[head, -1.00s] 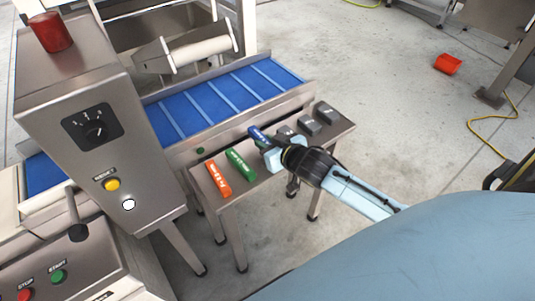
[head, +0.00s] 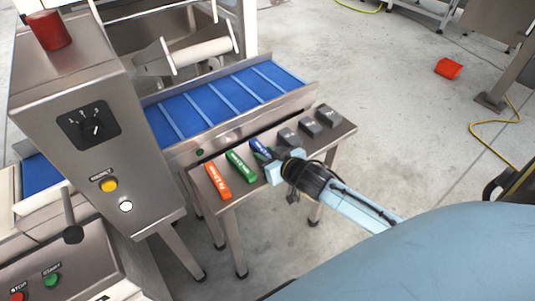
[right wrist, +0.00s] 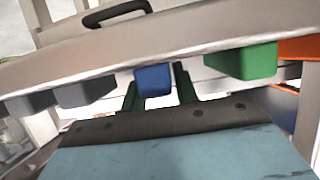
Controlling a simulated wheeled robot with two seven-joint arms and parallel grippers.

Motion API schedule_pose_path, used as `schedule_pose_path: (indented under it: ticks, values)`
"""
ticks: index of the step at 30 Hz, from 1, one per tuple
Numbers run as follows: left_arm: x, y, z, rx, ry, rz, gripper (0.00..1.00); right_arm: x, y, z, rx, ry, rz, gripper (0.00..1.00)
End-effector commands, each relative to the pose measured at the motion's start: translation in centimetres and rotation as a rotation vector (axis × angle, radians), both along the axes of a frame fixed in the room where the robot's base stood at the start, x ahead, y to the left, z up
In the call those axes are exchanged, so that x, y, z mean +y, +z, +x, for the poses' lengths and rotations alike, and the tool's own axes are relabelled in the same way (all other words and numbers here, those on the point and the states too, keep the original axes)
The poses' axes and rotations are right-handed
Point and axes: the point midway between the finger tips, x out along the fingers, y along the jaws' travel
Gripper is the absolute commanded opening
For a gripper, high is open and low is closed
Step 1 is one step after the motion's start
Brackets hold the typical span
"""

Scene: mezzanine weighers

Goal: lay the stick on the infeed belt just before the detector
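A blue stick (head: 260,147) lies on a small steel side table (head: 243,192), in a row with a green stick (head: 240,166) and an orange stick (head: 218,181). My right gripper (head: 272,166) is at the near end of the blue stick. In the right wrist view the blue stick (right wrist: 153,79) shows end-on between two parted fingers (right wrist: 159,92), with a gap on its right side. The blue infeed belt (head: 215,105) runs behind the table. The detector is not clearly identifiable. My left gripper is not in view.
Several grey blocks (head: 310,128) sit at the table's right end. A red container (head: 448,68) lies on the open floor at right.

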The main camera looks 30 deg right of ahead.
Motion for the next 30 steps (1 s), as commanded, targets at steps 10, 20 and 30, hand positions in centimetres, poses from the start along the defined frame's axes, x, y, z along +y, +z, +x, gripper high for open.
schedule_pose_path:
  ticks: [10, 20, 30]
  values:
    - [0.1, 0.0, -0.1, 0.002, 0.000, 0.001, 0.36, 0.0, 0.0, 0.0, 0.000, 0.000, 0.000, 0.45]
    - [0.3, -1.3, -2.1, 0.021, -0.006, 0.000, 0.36, -0.2, 1.3, -2.2, 0.002, 0.001, 0.001, 0.45]
    - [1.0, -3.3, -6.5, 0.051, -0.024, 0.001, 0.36, -0.6, 3.8, -8.1, 0.002, 0.000, 0.001, 0.45]
